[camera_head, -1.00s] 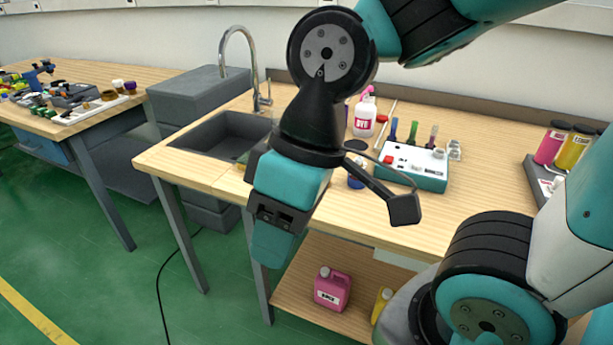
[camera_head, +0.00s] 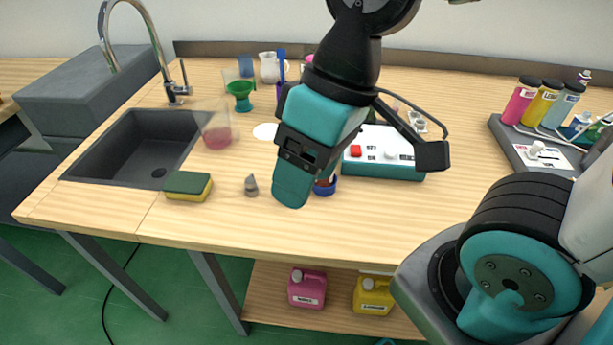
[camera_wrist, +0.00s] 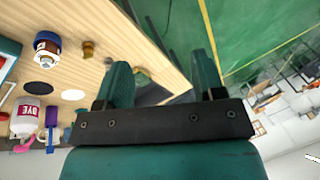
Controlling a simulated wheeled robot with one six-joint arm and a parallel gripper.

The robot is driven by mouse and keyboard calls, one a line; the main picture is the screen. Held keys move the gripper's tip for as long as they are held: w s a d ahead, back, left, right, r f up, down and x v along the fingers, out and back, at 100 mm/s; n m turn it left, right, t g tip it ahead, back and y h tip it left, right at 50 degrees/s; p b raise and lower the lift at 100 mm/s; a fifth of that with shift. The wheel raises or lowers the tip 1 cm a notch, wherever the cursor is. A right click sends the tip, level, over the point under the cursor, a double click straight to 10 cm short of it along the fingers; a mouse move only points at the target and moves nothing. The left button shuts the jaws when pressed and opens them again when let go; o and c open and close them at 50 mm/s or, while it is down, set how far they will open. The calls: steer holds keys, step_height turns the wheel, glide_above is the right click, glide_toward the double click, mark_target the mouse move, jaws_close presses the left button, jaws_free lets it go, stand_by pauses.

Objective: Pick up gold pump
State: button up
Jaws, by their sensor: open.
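My gripper (camera_head: 293,188) hangs over the front part of the wooden bench. In the wrist view my gripper (camera_wrist: 162,72) is open, with nothing between its two teal fingers. A small brownish-gold piece (camera_wrist: 88,48) stands on the bench beside the left finger in the wrist view, apart from it. It could be the gold pump, but it is too small to be sure. A small cone-shaped piece (camera_head: 251,186) stands near the front edge in the head view, left of my gripper. It looks grey there and may be the same piece.
A green-and-yellow sponge (camera_head: 188,186) lies by the sink (camera_head: 125,150). The front strip of bench is mostly clear.

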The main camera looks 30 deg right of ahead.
steer(key=w+d+f+m+h+p, duration=0.2)
steer(key=w+d+f+m, duration=0.1)
steer(key=w+m, duration=0.6)
steer(key=w+d+f+m+h+p, duration=0.1)
steer(key=w+d+f+m+h, duration=0.15)
steer(key=w+m, duration=0.65)
steer(key=shift+m+y, duration=0.25)
steer(key=shift+m, duration=0.05)
step_height(320, 180, down, 13)
steer(key=shift+w+a+r+p, duration=0.15)
steer(key=shift+p, duration=0.35)
steer(key=shift+d+f+p, duration=0.2)
steer(key=shift+f+p, duration=0.45)
steer(key=shift+f, duration=2.2)
steer(key=shift+c, duration=0.4)
steer(key=c, duration=0.9)
